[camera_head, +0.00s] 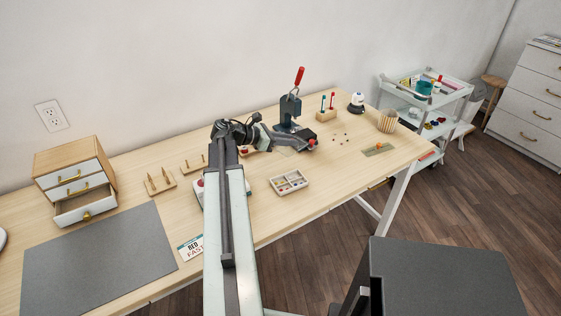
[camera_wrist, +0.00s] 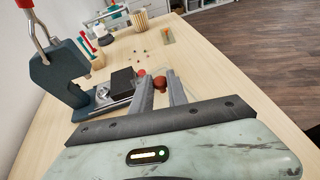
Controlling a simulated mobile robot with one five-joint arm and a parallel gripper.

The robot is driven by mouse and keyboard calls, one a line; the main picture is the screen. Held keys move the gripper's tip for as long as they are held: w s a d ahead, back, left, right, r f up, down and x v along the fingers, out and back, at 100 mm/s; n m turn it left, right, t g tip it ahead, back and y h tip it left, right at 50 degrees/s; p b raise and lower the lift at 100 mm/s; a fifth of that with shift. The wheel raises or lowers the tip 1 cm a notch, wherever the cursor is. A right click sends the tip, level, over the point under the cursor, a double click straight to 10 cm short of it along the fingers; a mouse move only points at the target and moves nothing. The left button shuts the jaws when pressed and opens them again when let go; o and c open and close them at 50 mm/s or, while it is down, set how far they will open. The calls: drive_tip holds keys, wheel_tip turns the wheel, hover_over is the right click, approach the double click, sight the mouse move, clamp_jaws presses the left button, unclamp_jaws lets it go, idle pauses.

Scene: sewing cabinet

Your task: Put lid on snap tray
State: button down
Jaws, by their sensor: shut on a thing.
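The snap tray (camera_head: 289,182) is a small pale tray with compartments on the wooden table. It is open at the top and small coloured pieces lie in it. My gripper (camera_head: 311,143) is to the upper right of the tray in the head view, beside the dark press. In the wrist view my gripper (camera_wrist: 162,84) is shut on a small reddish-brown thing (camera_wrist: 160,82) between its fingertips. I cannot tell whether this is part of the lid.
The dark press (camera_head: 289,110) with a red handle stands close to my gripper; its base also shows in the wrist view (camera_wrist: 100,103). A rack of small tools (camera_head: 327,113) and a striped cup (camera_head: 388,121) stand behind. The table is clear right of the tray.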

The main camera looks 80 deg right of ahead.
drive_tip(key=a+f+m+g+y+b, duration=0.2)
drive_tip(key=a+f+m+y+b, duration=0.1)
drive_tip(key=a, duration=0.6)
drive_tip(key=b, duration=0.4)
hover_over(285, 184)
drive_tip(key=f, duration=0.4)
drive_tip(key=shift+d+f, duration=0.1)
drive_tip(key=shift+d, duration=0.3)
drive_tip(key=shift+w+f+b, duration=0.1)
drive_tip(key=shift+f+b, duration=0.25)
drive_tip(key=shift+f, duration=0.05)
idle(1.0)
drive_tip(key=c, duration=1.2)
unclamp_jaws()
